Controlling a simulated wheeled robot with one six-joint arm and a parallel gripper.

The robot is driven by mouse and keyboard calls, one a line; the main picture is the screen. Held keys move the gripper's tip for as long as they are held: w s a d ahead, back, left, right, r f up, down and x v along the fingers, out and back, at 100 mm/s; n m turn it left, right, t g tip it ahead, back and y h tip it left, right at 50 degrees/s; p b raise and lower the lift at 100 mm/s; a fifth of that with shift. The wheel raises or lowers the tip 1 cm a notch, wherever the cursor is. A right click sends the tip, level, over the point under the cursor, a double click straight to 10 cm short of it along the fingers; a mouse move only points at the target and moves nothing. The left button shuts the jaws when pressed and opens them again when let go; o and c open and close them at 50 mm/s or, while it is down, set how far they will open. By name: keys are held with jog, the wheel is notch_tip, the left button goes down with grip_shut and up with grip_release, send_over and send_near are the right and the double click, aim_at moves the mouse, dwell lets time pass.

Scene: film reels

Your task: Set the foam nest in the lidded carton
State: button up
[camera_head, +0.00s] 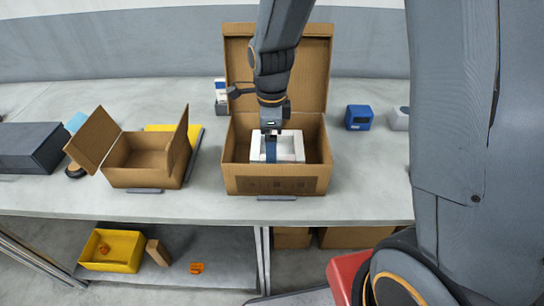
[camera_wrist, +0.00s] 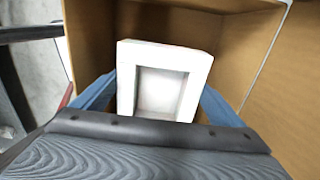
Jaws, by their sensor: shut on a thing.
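The foam nest (camera_head: 297,147) is a white rectangular block with a recess in its middle. It is inside the lidded carton (camera_head: 240,182), a brown box with its tall lid standing open at the back. My gripper (camera_head: 271,150) reaches down into the carton and is shut on the foam nest. In the wrist view the foam nest (camera_wrist: 165,56) sits between the two blue fingers, with brown carton walls (camera_wrist: 245,45) around it. I cannot tell whether the nest touches the carton floor.
A smaller open carton (camera_head: 140,178) with two raised flaps stands empty on the left. A blue device (camera_head: 359,117) and a grey object (camera_head: 399,119) lie to the right. A dark grey box (camera_head: 32,148) is at far left. A yellow bin (camera_head: 112,251) sits on the lower shelf.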

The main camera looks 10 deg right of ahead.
jog(key=shift+f+p, duration=0.4)
jog(key=shift+f, duration=1.75)
jog(key=shift+f, duration=0.1)
jog(key=o, duration=0.8)
jog(key=shift+c, duration=0.2)
notch_tip(320, 180, up, 12)
jog(key=shift+r+b, duration=0.1)
jog(key=shift+b, duration=1.15)
jog(key=shift+r, duration=0.1)
